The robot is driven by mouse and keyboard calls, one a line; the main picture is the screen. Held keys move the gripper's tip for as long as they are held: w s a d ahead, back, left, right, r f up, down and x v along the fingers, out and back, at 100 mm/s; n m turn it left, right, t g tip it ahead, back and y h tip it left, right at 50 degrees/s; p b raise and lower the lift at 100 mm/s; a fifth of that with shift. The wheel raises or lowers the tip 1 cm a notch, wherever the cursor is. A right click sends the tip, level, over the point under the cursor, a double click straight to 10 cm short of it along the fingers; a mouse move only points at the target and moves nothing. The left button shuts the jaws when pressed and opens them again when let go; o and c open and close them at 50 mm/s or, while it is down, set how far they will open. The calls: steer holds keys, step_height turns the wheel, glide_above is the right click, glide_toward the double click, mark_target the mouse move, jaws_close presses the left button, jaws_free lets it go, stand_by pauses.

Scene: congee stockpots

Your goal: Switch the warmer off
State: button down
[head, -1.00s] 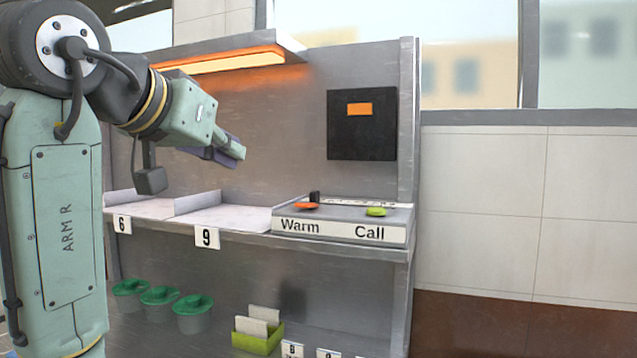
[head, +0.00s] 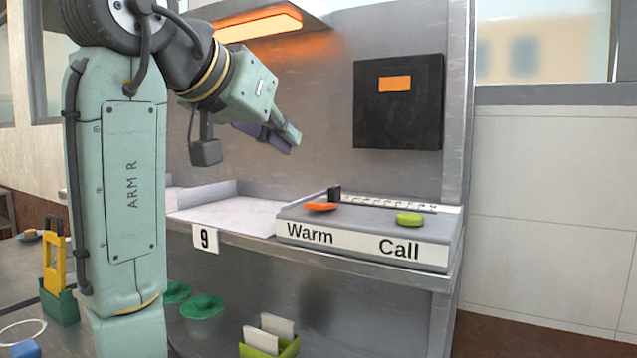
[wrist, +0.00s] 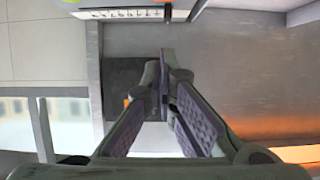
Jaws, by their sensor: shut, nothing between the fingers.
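The control box (head: 365,258) sits at the right end of the shelf, labelled "Warm" at left and "Call" at right. An orange oval button (head: 321,207) lies above "Warm", with a small black upright piece (head: 334,194) just behind it. A green oval button (head: 410,219) lies above "Call". The heat lamp (head: 258,25) under the top shelf glows orange. My gripper (head: 292,139) is shut and empty, above and behind the box's left end, touching nothing. In the wrist view my closed fingertips (wrist: 168,58) are below the box's edge (wrist: 120,13), and the orange button is not clear.
A black panel (head: 398,103) with an orange display hangs on the back wall. A pale tray (head: 225,217) marked 9 is left of the box. Green-lidded cups (head: 203,307) and a green card holder (head: 270,343) stand below. Air above the box is clear.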

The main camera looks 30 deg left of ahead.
steer(key=p, duration=0.3)
glide_above(316, 204)
step_height(316, 204, down, 4)
steer(key=shift+d+r, duration=0.1)
steer(key=shift+r, duration=0.05)
step_height(316, 204, down, 3)
steer(key=shift+r, duration=0.2)
steer(key=shift+s+f+p, duration=0.2)
steer(key=shift+f+p, duration=0.2)
steer(key=shift+f, duration=0.5)
